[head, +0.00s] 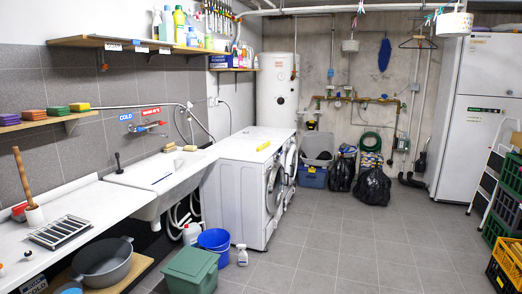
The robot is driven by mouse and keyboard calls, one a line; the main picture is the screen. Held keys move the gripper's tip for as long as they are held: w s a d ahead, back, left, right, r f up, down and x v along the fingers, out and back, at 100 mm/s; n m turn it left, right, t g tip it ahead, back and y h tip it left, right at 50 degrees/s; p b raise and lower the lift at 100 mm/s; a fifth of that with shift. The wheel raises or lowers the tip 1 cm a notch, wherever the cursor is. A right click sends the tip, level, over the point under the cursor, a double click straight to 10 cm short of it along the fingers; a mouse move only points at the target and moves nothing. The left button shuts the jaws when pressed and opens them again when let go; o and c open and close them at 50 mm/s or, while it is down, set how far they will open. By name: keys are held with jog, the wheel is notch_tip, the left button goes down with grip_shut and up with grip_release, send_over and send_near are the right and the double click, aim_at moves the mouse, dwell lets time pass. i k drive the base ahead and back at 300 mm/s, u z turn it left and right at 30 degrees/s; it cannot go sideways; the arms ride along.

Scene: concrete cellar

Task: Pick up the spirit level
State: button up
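A small yellow bar (263,146), which looks like the spirit level, lies flat on top of the white washing machine (228,152) near its right side. It is small in the head view, so no vials or markings can be made out. Nothing covers it. My gripper is not in view.
A sink (165,172) and white counter (75,222) run along the left wall. A blue bucket (215,240), a green bin (190,270) and a spray bottle (242,255) stand on the floor before the machines. Crates (507,210) stand at the right. The middle floor is clear.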

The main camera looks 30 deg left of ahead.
aim_at(266, 145)
jog(key=k, duration=0.4)
jog(key=u, duration=0.55)
jog(key=i, duration=0.9)
jog(key=u, duration=1.15)
jog(key=i, duration=1.9)
jog(key=z, duration=0.3)
jog(key=i, duration=1.2)
jog(key=z, duration=0.5)
